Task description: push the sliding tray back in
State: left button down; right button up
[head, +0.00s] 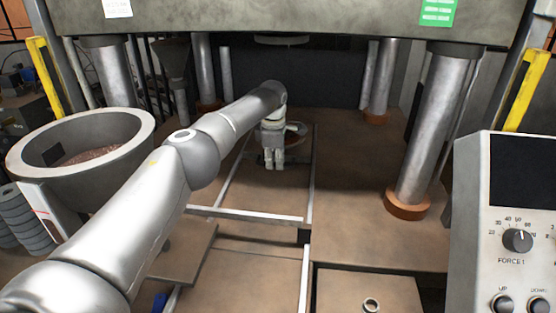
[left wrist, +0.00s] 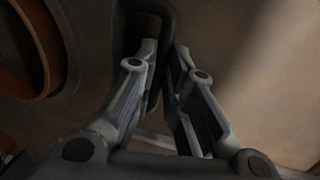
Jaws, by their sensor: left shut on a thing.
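The sliding tray, a flat plate with a round mould, shows partly behind my left gripper in the head view; the round part (head: 297,130) sits beside the wrist under the press. In the left wrist view the tray (left wrist: 85,95) fills the left side, with an orange ring (left wrist: 28,70). My left gripper (head: 273,164) reaches in between the press columns and points down. Its fingers (left wrist: 165,60) are shut on a dark curved handle (left wrist: 168,14) at the tray's edge. The gripper hides part of the tray. My right gripper is not in view.
Pale rails (head: 309,185) and a crossbar (head: 250,214) frame the brown bed. Thick steel columns (head: 432,130) flank it. A round hopper (head: 140,125) stands at left, a control panel (head: 515,265) at right. A small ring (head: 371,305) lies on the front plate.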

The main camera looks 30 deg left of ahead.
pick_arm(q)
jog(key=shift+w+r, duration=0.1)
dwell(0.4)
jog(key=c, duration=1.6)
grip_release()
jog(key=shift+w, duration=0.15)
jog(key=shift+o, duration=0.6)
jog(key=shift+w, duration=0.15)
jog(key=shift+s, duration=0.2)
